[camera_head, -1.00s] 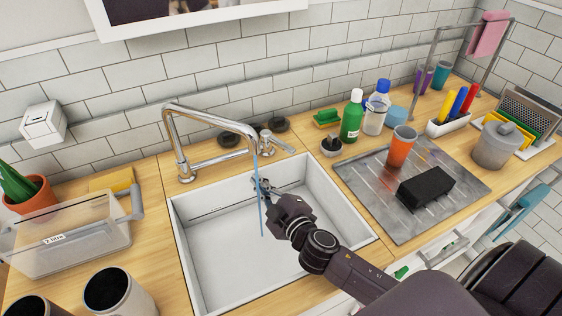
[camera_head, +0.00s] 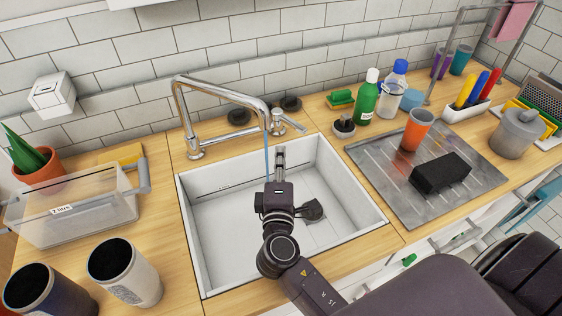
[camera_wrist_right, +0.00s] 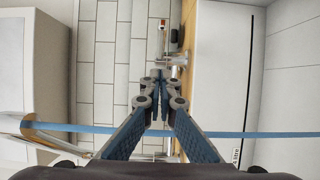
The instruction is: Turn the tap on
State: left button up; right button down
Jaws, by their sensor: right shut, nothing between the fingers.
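The chrome tap (camera_head: 224,81) stands behind the white sink (camera_head: 205,260), its spout arching over the basin. A thin blue stream (camera_head: 267,158) hangs from the spout end into the sink; the blue band also crosses the right wrist view (camera_wrist_right: 250,134). The tap's lever handle (camera_head: 290,122) is on a separate chrome base right of the spout. My right gripper (camera_head: 280,152) is over the sink, shut and empty, below the lever in the picture. In the right wrist view its fingertips (camera_wrist_right: 159,76) point towards a chrome fitting (camera_wrist_right: 173,60); contact cannot be told. My left gripper is out of view.
Right of the sink are a steel drainboard (camera_head: 385,165) with an orange cup (camera_head: 417,130) and a black block (camera_head: 440,173). Green (camera_head: 366,100) and clear (camera_head: 391,95) bottles stand behind. A clear bin (camera_head: 75,210) and dark-topped cups (camera_head: 125,272) are at left.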

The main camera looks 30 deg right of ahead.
aim_at(298, 131)
jog(key=w+d+p, duration=0.1)
jog(key=w+d, duration=0.3)
jog(key=d, duration=0.1)
jog(key=shift+w, duration=0.4)
jog(key=shift+d, duration=0.4)
jog(key=shift+w, duration=0.1)
jog(key=shift+w+d+b, duration=0.15)
jog(key=shift+d+b, duration=0.2)
jog(key=shift+d, duration=0.75)
